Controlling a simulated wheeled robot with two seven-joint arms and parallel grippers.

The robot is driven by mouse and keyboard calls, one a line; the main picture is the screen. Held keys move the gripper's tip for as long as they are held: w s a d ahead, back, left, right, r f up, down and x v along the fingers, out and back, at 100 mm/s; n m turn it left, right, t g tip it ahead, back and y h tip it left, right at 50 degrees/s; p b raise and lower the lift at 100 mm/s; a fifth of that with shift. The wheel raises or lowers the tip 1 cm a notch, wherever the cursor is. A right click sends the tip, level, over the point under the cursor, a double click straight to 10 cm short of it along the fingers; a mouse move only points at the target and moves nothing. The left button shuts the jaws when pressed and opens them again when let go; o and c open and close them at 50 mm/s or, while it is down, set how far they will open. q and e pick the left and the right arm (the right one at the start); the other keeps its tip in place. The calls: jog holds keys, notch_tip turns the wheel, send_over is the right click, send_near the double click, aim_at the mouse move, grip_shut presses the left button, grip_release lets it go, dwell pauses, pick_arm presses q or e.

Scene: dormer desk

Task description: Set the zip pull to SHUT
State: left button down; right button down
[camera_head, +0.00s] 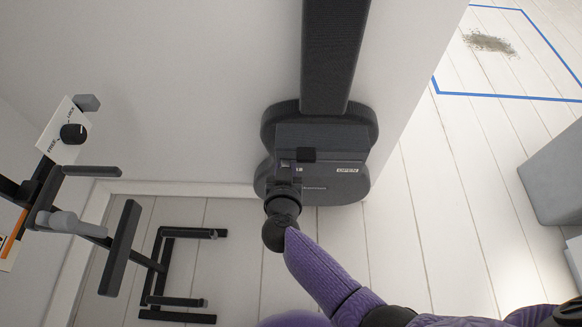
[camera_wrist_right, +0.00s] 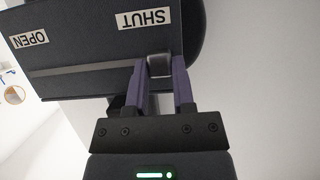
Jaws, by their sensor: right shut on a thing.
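A dark pouch (camera_wrist_right: 95,40) fills the upper part of the right wrist view, with an OPEN label (camera_wrist_right: 29,39) at left and a SHUT label (camera_wrist_right: 150,18) near its right end, both upside down. A pale zip track (camera_wrist_right: 80,68) runs along it. The grey zip pull (camera_wrist_right: 159,65) is at the SHUT end of the track, just beside that label. My right gripper (camera_wrist_right: 160,82) is shut on the zip pull, one purple finger on each side. My left gripper is not in view.
In the head view a panel with a black knob (camera_head: 73,133), marked LOCK and FREE, stands at left above dark frame parts (camera_head: 121,247). A grey box (camera_head: 556,175) stands at right.

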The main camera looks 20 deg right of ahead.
jog(key=shift+a, duration=0.15)
jog(key=shift+c, duration=2.2)
grip_release()
